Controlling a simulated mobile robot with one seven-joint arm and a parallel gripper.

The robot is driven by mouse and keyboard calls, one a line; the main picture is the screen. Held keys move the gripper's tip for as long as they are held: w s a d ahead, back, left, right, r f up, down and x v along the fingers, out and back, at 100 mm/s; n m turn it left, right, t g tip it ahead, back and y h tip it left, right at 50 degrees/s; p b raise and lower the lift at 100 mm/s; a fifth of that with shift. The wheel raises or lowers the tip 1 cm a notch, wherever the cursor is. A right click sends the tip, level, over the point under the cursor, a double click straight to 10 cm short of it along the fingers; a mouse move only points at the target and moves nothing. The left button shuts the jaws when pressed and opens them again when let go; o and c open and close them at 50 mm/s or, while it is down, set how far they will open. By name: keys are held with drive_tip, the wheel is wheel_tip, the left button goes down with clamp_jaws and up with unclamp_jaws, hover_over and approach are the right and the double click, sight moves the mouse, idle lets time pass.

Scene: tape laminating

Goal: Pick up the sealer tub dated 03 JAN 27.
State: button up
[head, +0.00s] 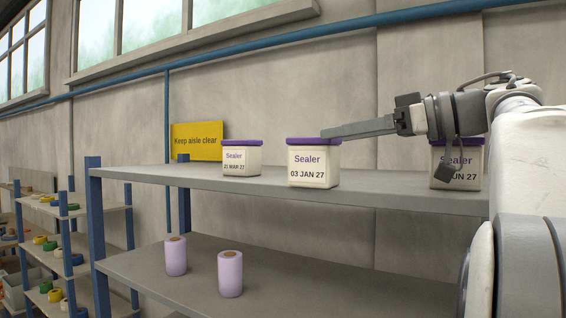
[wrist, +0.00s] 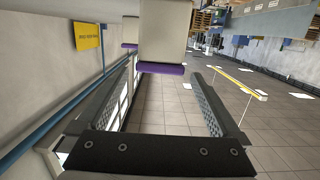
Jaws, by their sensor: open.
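The sealer tub dated 03 JAN 27 (head: 314,167) is a cream, squarish tub with a purple lid, upright on the upper shelf. In the wrist view its cream side and purple lid (wrist: 163,68) appear inverted, in line with the gap between my fingers. My gripper (head: 324,132) reaches in from the right at lid height, its fingertips by the lid's right end. In the wrist view my gripper (wrist: 165,62) is open and empty, with one finger on each side. I cannot tell whether a finger touches the lid.
The upper shelf (head: 390,197) also holds a sealer tub dated 21 MAR 27 (head: 241,159) to the left and another sealer tub (head: 470,174) to the right, partly hidden by my arm. Two lilac rolls (head: 230,275) stand on the lower shelf. A yellow sign (head: 196,141) is behind.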

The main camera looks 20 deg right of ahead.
sight(299, 142)
drive_tip(key=x, duration=0.9)
drive_tip(key=shift+w, duration=0.1)
clamp_jaws()
idle(0.4)
